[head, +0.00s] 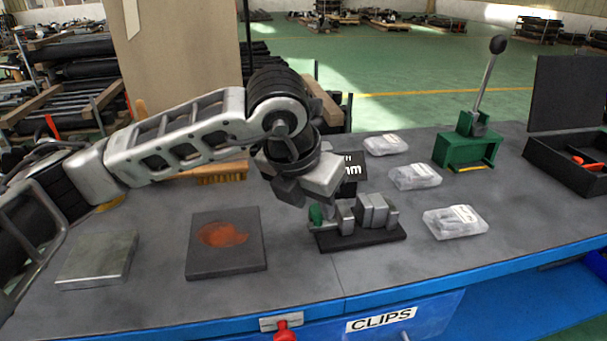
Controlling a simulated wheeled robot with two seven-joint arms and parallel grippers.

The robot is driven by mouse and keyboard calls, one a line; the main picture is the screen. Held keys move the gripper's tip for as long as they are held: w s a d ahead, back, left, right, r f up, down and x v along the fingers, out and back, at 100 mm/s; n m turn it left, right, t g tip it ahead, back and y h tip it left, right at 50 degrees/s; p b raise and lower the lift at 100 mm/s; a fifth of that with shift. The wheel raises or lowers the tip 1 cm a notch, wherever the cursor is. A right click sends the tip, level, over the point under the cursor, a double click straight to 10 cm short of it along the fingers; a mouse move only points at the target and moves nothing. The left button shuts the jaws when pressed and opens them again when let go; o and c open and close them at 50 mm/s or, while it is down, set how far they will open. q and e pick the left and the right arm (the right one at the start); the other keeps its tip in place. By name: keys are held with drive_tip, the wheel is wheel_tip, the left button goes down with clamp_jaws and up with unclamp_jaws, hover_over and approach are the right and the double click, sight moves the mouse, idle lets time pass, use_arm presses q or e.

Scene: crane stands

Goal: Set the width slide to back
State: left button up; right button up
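A small fixture with a dark base plate (385,238) stands on the bench in the middle. It carries grey metal blocks (374,212) and a green piece (316,214) at its left end. I cannot tell which part is the width slide or how it is set. A black sign (352,172) with a inch mark and "mm" in white stands behind it, partly hidden by my gripper. My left gripper (308,196) reaches down just above the fixture's left end. Its fingertips are seen at an angle, and whether they touch the fixture is unclear. My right gripper is out of view.
Several clear bags (455,221) lie right of the fixture. A green lever press (468,145) and a black open box (570,160) stand farther right. A dark plate with an orange stain (227,258), a metal block (97,260) and a brush (222,174) lie left.

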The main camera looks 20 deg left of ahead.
use_arm(q)
drive_tip(key=v, duration=1.5)
drive_tip(key=shift+s+r, duration=0.15)
drive_tip(key=shift+r, duration=0.05)
drive_tip(key=shift+a, duration=0.1)
